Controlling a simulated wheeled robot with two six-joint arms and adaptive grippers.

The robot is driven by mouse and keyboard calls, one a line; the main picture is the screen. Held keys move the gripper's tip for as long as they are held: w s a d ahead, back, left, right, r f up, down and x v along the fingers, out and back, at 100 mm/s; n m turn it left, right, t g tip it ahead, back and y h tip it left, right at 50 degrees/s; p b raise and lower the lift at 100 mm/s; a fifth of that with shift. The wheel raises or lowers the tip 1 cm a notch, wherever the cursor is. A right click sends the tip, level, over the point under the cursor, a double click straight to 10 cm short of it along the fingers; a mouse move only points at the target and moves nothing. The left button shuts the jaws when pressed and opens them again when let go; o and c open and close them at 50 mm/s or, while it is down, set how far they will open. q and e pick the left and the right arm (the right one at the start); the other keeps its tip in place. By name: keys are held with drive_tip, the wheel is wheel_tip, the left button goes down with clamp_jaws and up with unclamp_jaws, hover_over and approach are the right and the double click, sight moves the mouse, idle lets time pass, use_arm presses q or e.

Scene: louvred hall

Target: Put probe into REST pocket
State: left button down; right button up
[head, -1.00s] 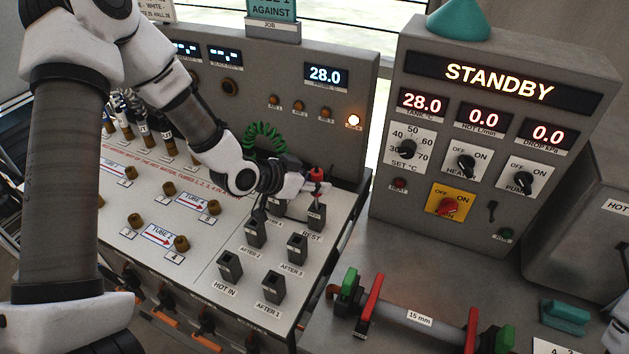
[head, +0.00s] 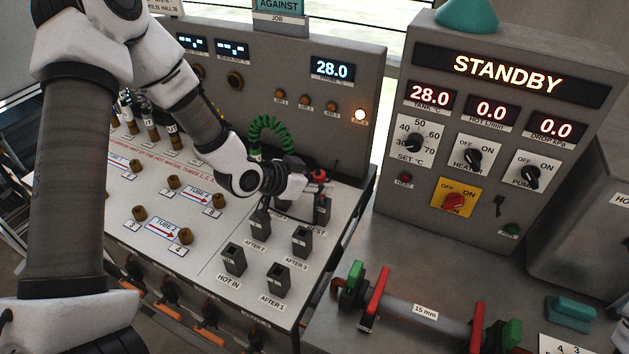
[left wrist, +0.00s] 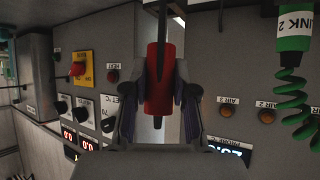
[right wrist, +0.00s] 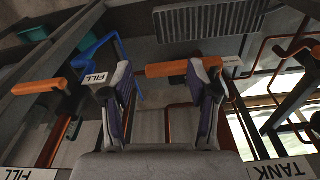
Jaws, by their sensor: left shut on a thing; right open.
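The red probe (head: 319,175) is in my left gripper (head: 312,184) at the back right of the sloping white panel. In the left wrist view the probe's red body (left wrist: 160,80) sits between both fingers of that gripper (left wrist: 160,98), with a thin dark rod along it. The REST pocket (head: 322,212), a dark upright block, is right below the gripper. Whether the probe's tip is inside the pocket's mouth I cannot tell, as the fingers crowd it. My right gripper (right wrist: 160,85) is open in the right wrist view, with nothing gripped.
Other dark pockets (head: 301,241) stand close in front of REST. A green coiled cord (head: 268,133) rises behind the left gripper. The STANDBY cabinet (head: 480,200) stands to the right. Orange valve handles (right wrist: 40,87) surround the right gripper.

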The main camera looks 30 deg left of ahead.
use_arm(q)
drive_tip(key=shift+s+d+f, duration=0.1)
drive_tip(key=shift+s+f, duration=0.15)
drive_tip(key=shift+f, duration=0.6)
use_arm(e)
drive_tip(key=shift+s+f+g, duration=0.15)
drive_tip(key=shift+s+f, duration=0.15)
drive_tip(key=shift+f, duration=0.25)
drive_tip(key=shift+s+f+g, duration=0.15)
drive_tip(key=shift+s+f, duration=0.1)
drive_tip(key=shift+f, duration=0.3)
use_arm(q)
drive_tip(key=shift+w+r+p, duration=0.1)
drive_tip(key=shift+p, duration=0.2)
drive_tip(key=shift+w+d+g+y+p, duration=0.1)
drive_tip(key=shift+w+g+y+p, duration=0.3)
drive_tip(key=shift+w+g+p, duration=0.8)
drive_tip(key=shift+s+t, duration=0.15)
drive_tip(key=shift+t, duration=0.25)
use_arm(e)
wheel_tip(320, 180, up, 2)
drive_tip(key=shift+w+r, duration=0.1)
use_arm(q)
drive_tip(key=shift+p, duration=0.3)
